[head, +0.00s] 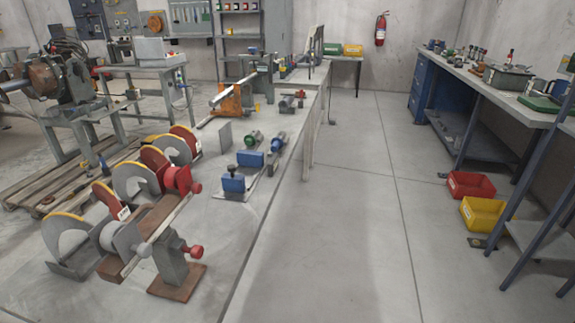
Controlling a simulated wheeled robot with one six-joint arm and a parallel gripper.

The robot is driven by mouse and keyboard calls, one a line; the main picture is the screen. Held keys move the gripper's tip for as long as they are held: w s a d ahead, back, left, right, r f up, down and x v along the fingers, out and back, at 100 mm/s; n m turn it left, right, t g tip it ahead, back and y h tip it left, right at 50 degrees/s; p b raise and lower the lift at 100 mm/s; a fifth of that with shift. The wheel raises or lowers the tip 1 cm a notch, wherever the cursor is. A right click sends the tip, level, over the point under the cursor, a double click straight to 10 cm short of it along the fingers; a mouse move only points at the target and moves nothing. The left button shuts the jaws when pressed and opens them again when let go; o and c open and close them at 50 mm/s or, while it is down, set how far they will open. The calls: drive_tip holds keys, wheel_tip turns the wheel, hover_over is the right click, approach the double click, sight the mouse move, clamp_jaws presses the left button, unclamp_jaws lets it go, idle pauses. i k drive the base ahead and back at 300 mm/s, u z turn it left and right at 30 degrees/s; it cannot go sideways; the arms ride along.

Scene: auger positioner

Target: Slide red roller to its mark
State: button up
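A red block-like part (178,179) with a red knob (196,188) sits at the far end of a short slanting rail (168,217), on the long bench at left. It may be the red roller, but I cannot tell for sure. A grey block (172,262) with another red knob (195,252) stands on a brown base plate near the rail's near end. Grey and red curved auger plates (138,182) with yellow edges stand close to the left of the rail. I cannot make out a mark. My gripper is not in view.
Blue blocks (233,183) and green (252,138) and blue (278,142) cylinders stand farther back on the bench (215,275). The floor aisle (345,220) is clear. Red (470,185) and yellow (482,215) bins lie beneath the right-hand bench (490,82).

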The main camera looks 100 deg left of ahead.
sight(175, 181)
drive_tip(key=u, duration=3.9)
drive_tip(key=i, duration=0.5)
drive_tip(key=z, duration=0.85)
drive_tip(key=k, duration=1.4)
drive_tip(key=u, duration=0.45)
drive_tip(key=i, duration=1.45)
